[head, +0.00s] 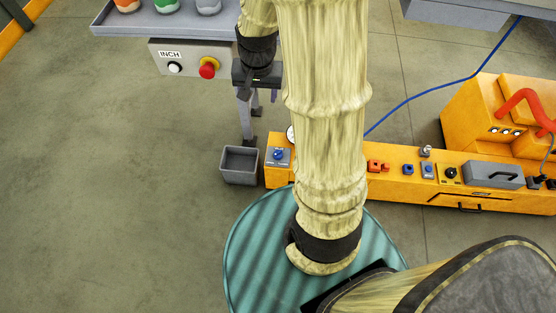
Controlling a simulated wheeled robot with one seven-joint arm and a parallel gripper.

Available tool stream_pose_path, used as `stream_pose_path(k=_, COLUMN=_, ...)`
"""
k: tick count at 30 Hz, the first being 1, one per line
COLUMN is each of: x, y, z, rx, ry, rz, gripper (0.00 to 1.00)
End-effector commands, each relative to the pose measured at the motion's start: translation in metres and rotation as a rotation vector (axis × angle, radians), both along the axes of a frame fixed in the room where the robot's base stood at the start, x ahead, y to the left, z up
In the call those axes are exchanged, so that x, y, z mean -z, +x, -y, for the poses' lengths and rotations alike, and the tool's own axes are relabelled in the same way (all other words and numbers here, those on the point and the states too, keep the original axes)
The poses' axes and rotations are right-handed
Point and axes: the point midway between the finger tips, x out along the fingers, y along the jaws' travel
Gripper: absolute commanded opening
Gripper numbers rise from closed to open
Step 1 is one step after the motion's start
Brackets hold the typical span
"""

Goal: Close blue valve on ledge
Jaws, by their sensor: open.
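A small blue valve knob (277,155) sits on a grey plate at the left end of the orange ledge (385,186). Its handle position is too small to tell. My gripper (257,94) points down, above and to the left of the blue knob in the picture, and apart from it. It is open, and I see nothing between its fingers. My arm crosses the middle of the view and hides part of the ledge right of the knob.
A grey bin (239,165) stands left of the ledge. A control box (188,62) with a red button is beside my gripper, under a grey tray (128,27). Red, blue and black fittings and an orange machine (480,105) are on the right. Floor at left is clear.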

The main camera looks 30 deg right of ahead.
Motion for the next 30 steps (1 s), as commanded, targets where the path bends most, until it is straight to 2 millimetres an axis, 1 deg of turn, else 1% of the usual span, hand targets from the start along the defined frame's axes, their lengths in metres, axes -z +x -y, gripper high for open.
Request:
stream_pose_path(k=1, x=0.03, y=0.006, z=0.005, rx=0.037, ry=0.005, rz=-0.007, gripper=0.61)
stream_pose_path(k=14, x=0.168, y=0.051, z=0.044, rx=0.361, ry=0.041, rz=-0.057, gripper=0.61)
stream_pose_path(k=18, x=0.214, y=0.064, z=0.057, rx=0.467, ry=0.049, rz=-0.074, gripper=0.61)
stream_pose_path(k=20, x=0.235, y=0.069, z=0.063, rx=0.511, ry=0.052, rz=-0.08, gripper=0.61)
stream_pose_path(k=21, x=0.248, y=0.072, z=0.067, rx=0.541, ry=0.053, rz=-0.085, gripper=0.61)
stream_pose_path(k=26, x=0.303, y=0.084, z=0.084, rx=0.658, ry=0.061, rz=-0.103, gripper=0.61)
stream_pose_path(k=27, x=0.317, y=0.087, z=0.088, rx=0.687, ry=0.063, rz=-0.108, gripper=0.61)
stream_pose_path(k=30, x=0.349, y=0.094, z=0.098, rx=0.759, ry=0.067, rz=-0.118, gripper=0.61)
